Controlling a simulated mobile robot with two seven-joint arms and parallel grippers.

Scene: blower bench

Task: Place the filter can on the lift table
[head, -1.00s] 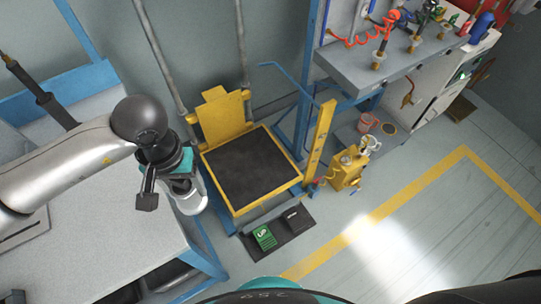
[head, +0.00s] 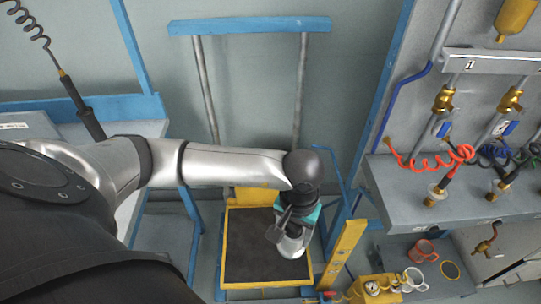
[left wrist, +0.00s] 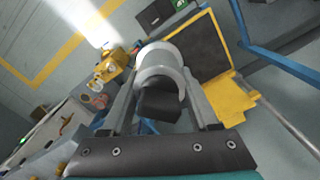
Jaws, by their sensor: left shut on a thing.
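My left gripper (head: 291,232) is shut on the pale grey filter can (head: 292,247). The can is in front of the right part of the lift table's (head: 245,252) black top in the head view. The lift table has a yellow frame and a yellow back plate. In the left wrist view the can (left wrist: 162,62) sits between the two fingers (left wrist: 160,90), with a dark part facing the camera. The lift table's black top (left wrist: 205,45) shows beyond it. The can appears above the top; the exact gap cannot be told. My right gripper is not in view.
A yellow post (head: 343,252) stands close to the right of the lift table. The rest of the lift table's top is bare.

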